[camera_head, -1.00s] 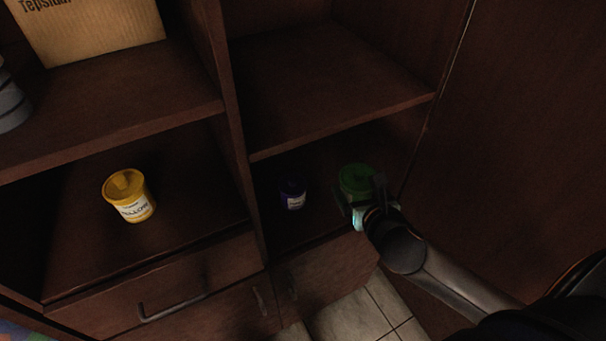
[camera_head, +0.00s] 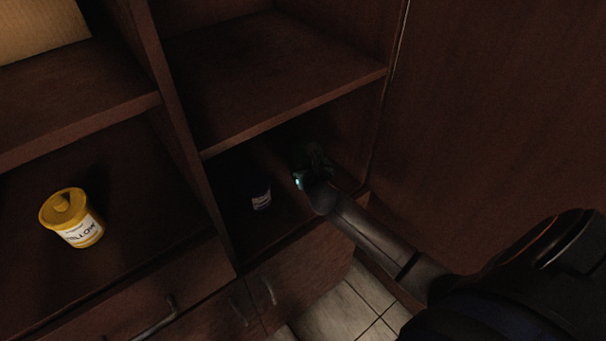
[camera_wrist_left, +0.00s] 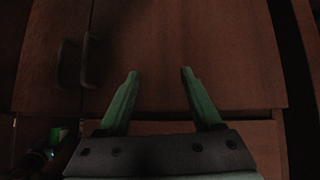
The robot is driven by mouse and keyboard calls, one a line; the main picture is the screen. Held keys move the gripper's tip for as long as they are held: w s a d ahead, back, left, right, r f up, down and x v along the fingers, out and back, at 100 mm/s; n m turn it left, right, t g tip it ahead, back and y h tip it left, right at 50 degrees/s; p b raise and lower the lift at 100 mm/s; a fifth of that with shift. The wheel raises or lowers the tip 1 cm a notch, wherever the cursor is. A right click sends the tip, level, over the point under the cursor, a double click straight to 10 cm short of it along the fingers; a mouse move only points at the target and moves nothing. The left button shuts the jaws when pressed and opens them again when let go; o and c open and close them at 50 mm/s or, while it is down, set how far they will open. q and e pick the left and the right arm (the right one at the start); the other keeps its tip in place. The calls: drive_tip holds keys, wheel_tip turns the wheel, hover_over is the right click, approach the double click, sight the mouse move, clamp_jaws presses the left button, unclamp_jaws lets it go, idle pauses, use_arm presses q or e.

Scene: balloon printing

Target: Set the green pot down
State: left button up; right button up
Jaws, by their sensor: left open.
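The green pot cannot be made out in the head view, where dark shadow and my right arm cover that spot. A small green patch, probably the green pot (camera_wrist_left: 58,133), shows at the lower left of the left wrist view, close to a lit part of my right gripper. My right gripper (camera_head: 312,165) reaches into the dark lower right compartment; its fingers are too dark to tell open from shut. My left gripper (camera_wrist_left: 158,85) is open and empty in front of brown cabinet fronts, and is outside the head view.
A yellow pot (camera_head: 72,218) stands in the left compartment. An upright divider (camera_head: 190,140) and an upper shelf (camera_head: 290,115) bound the space. A cardboard box (camera_head: 40,25) sits upper left.

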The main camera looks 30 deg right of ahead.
drive_tip(key=shift+w+a+f, duration=0.1)
drive_tip(key=shift+w+f, duration=0.55)
drive_tip(key=shift+f, duration=0.1)
wheel_tip(320, 180, down, 3)
drive_tip(key=shift+r+b, duration=0.2)
drive_tip(key=shift+b, duration=0.55)
drive_tip(key=shift+f, duration=0.35)
drive_tip(key=shift+r, duration=0.1)
drive_tip(key=o, duration=1.3)
use_arm(q)
drive_tip(key=shift+w+d+f, duration=0.4)
drive_tip(key=shift+w+d, duration=0.05)
drive_tip(key=shift+d, duration=0.15)
